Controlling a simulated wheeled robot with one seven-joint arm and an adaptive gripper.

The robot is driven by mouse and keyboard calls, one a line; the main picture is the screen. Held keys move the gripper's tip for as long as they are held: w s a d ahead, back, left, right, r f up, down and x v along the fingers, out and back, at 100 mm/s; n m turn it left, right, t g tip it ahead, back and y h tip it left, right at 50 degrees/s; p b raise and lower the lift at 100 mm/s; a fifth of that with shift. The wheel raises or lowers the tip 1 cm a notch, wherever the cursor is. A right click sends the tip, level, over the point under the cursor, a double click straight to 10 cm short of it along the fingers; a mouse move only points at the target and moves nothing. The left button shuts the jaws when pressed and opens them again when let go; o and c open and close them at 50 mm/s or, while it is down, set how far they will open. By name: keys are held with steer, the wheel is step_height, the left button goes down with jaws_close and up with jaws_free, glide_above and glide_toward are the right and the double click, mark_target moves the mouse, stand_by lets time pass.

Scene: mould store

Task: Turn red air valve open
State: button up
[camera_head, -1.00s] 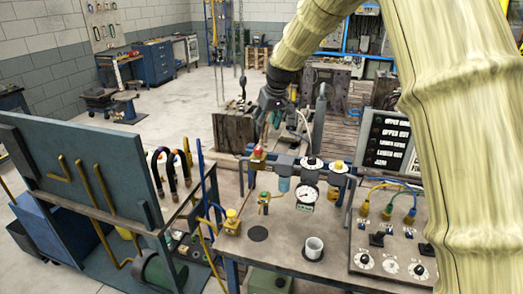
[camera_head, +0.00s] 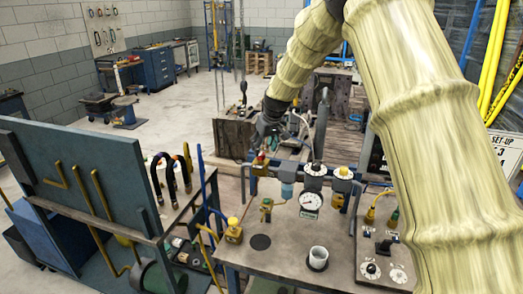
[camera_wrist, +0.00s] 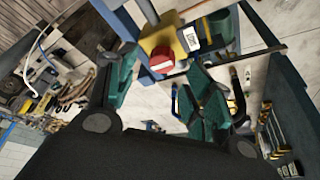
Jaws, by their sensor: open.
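The red air valve (camera_head: 260,160) is a small red knob on a yellow body, at the left end of the air unit on the bench in the head view. In the wrist view the red knob (camera_wrist: 162,60) and its yellow body (camera_wrist: 158,38) show between my two green fingers. My gripper (camera_head: 264,147) is open and empty, pointing down just above the valve in the head view. The wrist view shows the fingers (camera_wrist: 158,66) spread on either side of the knob. I cannot tell whether either finger touches it.
A round pressure gauge (camera_head: 311,201) and a grey regulator (camera_head: 314,172) stand right of the valve.

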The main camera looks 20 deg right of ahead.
mark_target(261, 154)
steer(key=shift+p+x, duration=0.65)
steer(key=shift+x, duration=1.35)
steer(key=shift+a, duration=0.15)
steer(key=c, duration=1)
